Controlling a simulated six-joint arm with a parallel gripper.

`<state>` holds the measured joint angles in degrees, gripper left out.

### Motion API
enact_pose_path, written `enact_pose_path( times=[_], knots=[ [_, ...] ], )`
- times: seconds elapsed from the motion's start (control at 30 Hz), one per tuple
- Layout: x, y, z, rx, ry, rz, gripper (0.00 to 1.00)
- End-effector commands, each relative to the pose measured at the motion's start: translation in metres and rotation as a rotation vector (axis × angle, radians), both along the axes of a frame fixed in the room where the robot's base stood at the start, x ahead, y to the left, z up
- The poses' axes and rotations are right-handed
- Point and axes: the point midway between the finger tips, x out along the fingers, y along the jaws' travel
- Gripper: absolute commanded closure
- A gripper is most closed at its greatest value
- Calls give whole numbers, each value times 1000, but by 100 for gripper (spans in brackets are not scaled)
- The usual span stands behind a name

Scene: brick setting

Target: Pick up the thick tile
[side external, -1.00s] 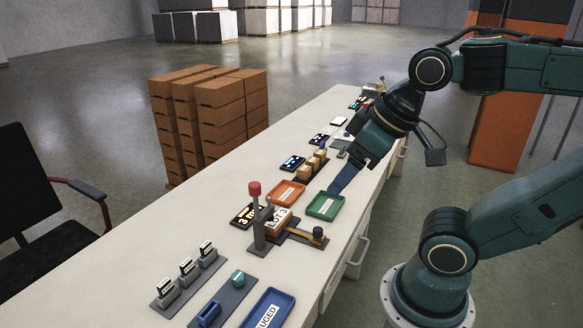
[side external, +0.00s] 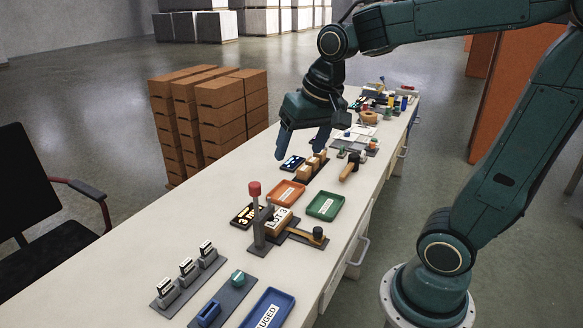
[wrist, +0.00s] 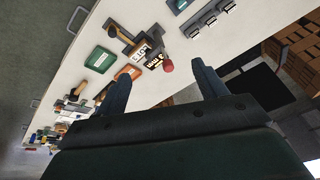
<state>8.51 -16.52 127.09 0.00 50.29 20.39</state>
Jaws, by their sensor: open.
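My gripper (side external: 301,150) is open and empty, pointing down above the middle of the bench, its blue fingers spread apart. In the wrist view its two fingers (wrist: 163,78) frame the bench. Below it in the side view lies a dark tile with pale marks (side external: 292,163). Another dark tile marked "3 mm" (side external: 242,217) lies nearer the camera and also shows in the wrist view (wrist: 153,63). I cannot tell from the frames which piece is the thick tile.
A stand with a red knob (side external: 254,188) rises beside a "LOT 3" block (side external: 279,220). An orange tray (side external: 286,194) and a green tray (side external: 325,206) lie near a rack of brown blocks (side external: 313,165). A wooden-handled tool (side external: 350,168) lies right. Bare bench lies along the left.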

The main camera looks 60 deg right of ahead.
Motion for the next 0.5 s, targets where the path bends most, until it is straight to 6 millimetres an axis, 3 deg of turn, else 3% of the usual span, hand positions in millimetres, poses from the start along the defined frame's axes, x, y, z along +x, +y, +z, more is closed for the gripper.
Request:
enact_pose_path(
  times=[0.5],
  knots=[
    [90,-64,-52,106,119,-415,29]
  ],
)
